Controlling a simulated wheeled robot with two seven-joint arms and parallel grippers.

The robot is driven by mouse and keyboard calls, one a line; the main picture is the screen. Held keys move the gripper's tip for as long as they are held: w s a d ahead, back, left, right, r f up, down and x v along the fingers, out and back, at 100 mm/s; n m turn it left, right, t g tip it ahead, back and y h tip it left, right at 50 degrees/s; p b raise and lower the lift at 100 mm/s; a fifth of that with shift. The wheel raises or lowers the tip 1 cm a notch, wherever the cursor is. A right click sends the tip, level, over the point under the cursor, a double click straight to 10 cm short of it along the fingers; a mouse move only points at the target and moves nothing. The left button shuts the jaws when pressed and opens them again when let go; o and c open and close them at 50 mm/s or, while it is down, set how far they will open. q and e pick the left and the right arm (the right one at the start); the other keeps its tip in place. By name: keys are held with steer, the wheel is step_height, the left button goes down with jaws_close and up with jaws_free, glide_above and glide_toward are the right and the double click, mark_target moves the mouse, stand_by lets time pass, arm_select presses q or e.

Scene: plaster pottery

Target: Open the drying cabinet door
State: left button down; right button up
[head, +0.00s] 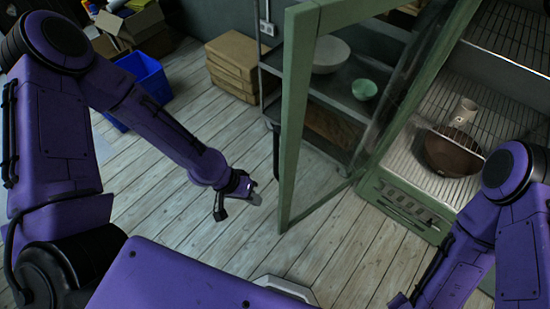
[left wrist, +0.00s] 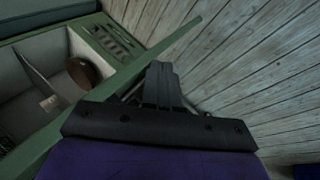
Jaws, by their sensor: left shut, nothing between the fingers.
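The green drying cabinet (head: 405,198) stands at the right of the head view, its wire shelves exposed. Its green-framed glazed door (head: 298,110) stands open, swung out to the left of the cabinet. My left gripper (head: 252,196) is shut and empty, left of the door's lower free edge and apart from it in the picture. In the left wrist view, the closed fingers (left wrist: 161,84) show beside the door's green frame (left wrist: 110,92), with the cabinet interior beyond. My right arm comes in at the right of the head view; its gripper fingers do not show.
Inside the cabinet are a brown bowl (head: 452,152) and a pale cup (head: 464,112). Behind the door a dark shelf unit (head: 340,88) holds a white bowl (head: 330,55) and a green bowl (head: 364,89). Cardboard boxes (head: 234,62) and a blue crate (head: 146,75) stand behind. Plank floor around my left gripper is clear.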

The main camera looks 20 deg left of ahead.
arm_select(q)
steer(key=w+a+r+m+g+h+p, duration=0.1)
steer(key=w+r+m, duration=0.25)
steer(key=r, duration=0.45)
steer(key=w+a+r+m+h+p, duration=0.1)
steer(key=w+r+m, duration=0.2)
steer(key=r+m, duration=0.35)
steer(key=d+f+n, duration=0.1)
steer(key=d+f, duration=0.4)
steer(key=f, duration=0.1)
steer(key=shift+d+f, duration=0.2)
steer(key=shift+f, duration=0.2)
arm_select(e)
step_height(320, 180, up, 3)
steer(key=shift+s+d, duration=0.1)
arm_select(q)
steer(key=shift+s, duration=0.1)
